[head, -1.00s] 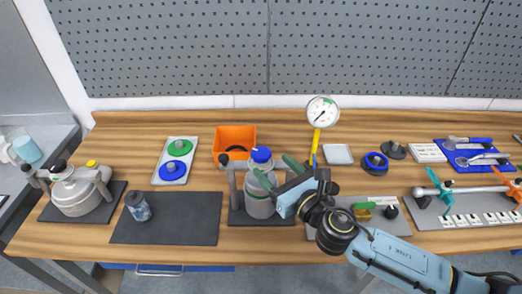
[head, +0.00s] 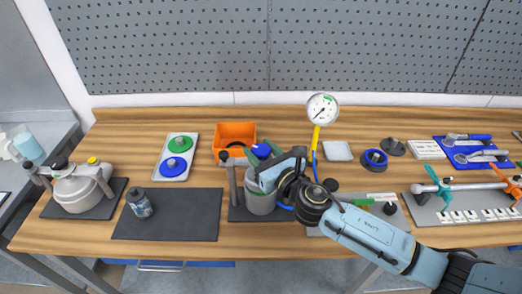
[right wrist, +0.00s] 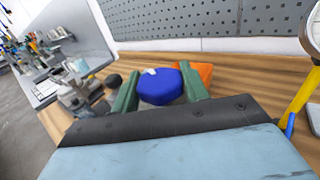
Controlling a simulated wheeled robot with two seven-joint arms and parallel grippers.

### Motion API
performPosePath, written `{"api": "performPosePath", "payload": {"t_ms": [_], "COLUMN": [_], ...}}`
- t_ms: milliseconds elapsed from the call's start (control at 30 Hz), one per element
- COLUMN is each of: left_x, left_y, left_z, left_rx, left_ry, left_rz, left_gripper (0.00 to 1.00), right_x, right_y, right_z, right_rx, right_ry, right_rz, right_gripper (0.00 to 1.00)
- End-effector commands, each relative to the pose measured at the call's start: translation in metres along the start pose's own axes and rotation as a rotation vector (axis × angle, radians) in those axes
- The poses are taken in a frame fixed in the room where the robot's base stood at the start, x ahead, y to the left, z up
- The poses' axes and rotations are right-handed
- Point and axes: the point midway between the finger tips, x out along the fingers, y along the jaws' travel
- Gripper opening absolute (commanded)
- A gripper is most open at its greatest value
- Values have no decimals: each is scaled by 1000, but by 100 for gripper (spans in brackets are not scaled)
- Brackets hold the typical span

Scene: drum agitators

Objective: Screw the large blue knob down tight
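The large blue knob (head: 261,151) sits on top of a grey drum (head: 260,203) in a stand near the middle of the bench. In the right wrist view the blue knob (right wrist: 160,88) has a white mark on its top. My right gripper (right wrist: 160,92) is open, with one green finger on each side of the knob. A narrow gap shows beside each finger, so it does not look clamped. In the head view the gripper partly hides the knob and drum. My left gripper is not in view.
An orange bin (head: 234,133) stands behind the drum. A dial gauge on a yellow stem (head: 316,138) rises close to the right of my gripper. A plate with green and blue discs (head: 165,176) lies left. A dark mat (head: 190,228) at front left has free room.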

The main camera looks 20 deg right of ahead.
Motion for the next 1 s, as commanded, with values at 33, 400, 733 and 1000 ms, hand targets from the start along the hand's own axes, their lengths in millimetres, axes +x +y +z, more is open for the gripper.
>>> {"api": "performPosePath", "payload": {"t_ms": [33, 400, 733, 1000], "left_x": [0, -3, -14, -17], "left_y": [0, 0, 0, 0], "left_z": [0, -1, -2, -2], "left_rx": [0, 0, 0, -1], "left_ry": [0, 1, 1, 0], "left_rz": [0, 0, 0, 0], "left_gripper": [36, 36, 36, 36], "right_x": [0, 0, 0, 0], "right_y": [0, 1, 2, 2], "right_z": [0, 1, 1, 0], "right_rx": [0, 2, 5, 5], "right_ry": [0, 0, 1, 1], "right_rz": [0, -42, -259, -493], "right_gripper": [30, 22, 22, 22]}}
